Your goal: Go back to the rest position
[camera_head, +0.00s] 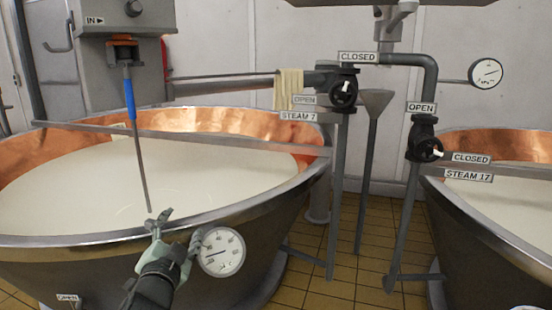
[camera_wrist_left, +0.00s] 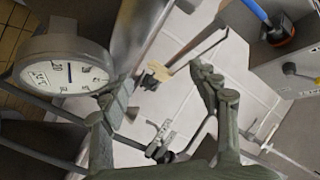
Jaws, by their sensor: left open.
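My left gripper (camera_head: 161,219) is open and empty at the near rim of the left copper vat (camera_head: 225,121). It is just left of a round dial gauge (camera_head: 221,251) on the vat's front. In the left wrist view the spread fingers of my left gripper (camera_wrist_left: 165,80) have nothing between them. The same gauge (camera_wrist_left: 66,72) shows large at the left there. My right gripper is not in view.
A blue-handled rod (camera_head: 129,98) hangs from a grey box (camera_head: 120,60) above the white liquid. A bar (camera_head: 200,139) crosses the vat. Tiled floor lies between the vats.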

